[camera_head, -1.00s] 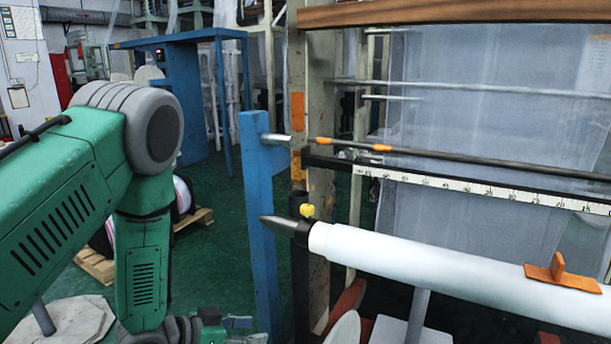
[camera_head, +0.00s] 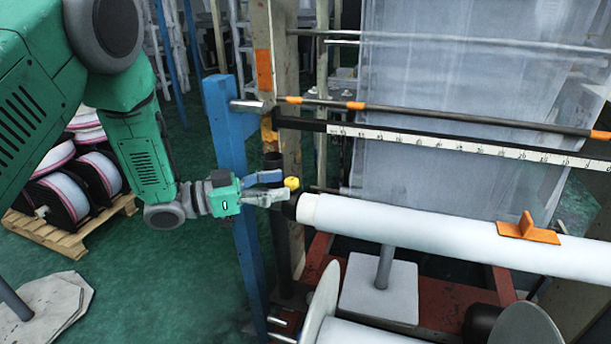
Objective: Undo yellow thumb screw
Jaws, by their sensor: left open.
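The yellow thumb screw (camera_head: 292,183) sits on top of the black collar (camera_head: 290,207) at the left end of the white film roll (camera_head: 420,232). My left gripper (camera_head: 283,186) comes in from the left, level with the collar. Its fingers, one blue-grey and one pale, are spread apart and point right, with the tips close to the screw. I cannot tell whether a fingertip touches the screw or the collar. The gripper hides the shaft end left of the collar. My right gripper is not in view.
A blue post (camera_head: 232,165) stands directly behind my left gripper and wrist. A black-and-white ruler bar (camera_head: 450,145) and a dark rod run above the roll. An orange clip (camera_head: 528,230) sits on the roll. A pallet (camera_head: 70,236) with spools stands at left on the green floor.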

